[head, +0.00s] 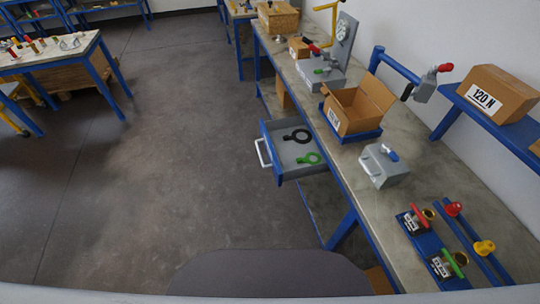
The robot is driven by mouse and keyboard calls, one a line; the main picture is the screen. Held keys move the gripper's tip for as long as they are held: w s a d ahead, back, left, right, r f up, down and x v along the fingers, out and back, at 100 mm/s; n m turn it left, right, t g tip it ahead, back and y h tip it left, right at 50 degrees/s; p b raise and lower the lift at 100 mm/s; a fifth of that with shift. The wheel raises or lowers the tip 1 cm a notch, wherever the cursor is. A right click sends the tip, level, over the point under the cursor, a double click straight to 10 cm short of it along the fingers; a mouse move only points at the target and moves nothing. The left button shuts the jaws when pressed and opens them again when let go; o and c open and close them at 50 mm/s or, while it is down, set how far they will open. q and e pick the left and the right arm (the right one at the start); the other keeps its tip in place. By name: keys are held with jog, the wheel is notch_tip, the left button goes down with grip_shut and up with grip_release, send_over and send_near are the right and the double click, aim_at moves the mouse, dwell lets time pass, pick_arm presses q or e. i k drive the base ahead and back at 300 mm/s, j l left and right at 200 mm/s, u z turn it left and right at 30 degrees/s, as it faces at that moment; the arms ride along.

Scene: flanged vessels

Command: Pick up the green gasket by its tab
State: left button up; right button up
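The green gasket (309,158) is a flat ring with a tab. It lies inside an open drawer (290,175) with blue sides, a grey bottom and a white handle, pulled out from under the workbench. A black gasket (298,136) of similar shape lies behind it in the same drawer, apart from it. The green tab points left, toward the handle side. Neither of my grippers shows in the head view.
The workbench (345,185) runs along the right. It carries an open cardboard box (357,106), a grey block with a handle (382,166), and blue racks with valves (431,240). The floor (170,150) left of the drawer is clear. Another table (50,58) stands far left.

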aim_at(306, 160)
jog(key=i+j+z, duration=0.25)
jog(key=j+z, duration=0.25)
jog(key=j, duration=0.15)
jog(key=i+j+z, duration=0.25)
jog(key=j, duration=0.15)
jog(key=j+z, duration=0.25)
jog(key=j, duration=0.1)
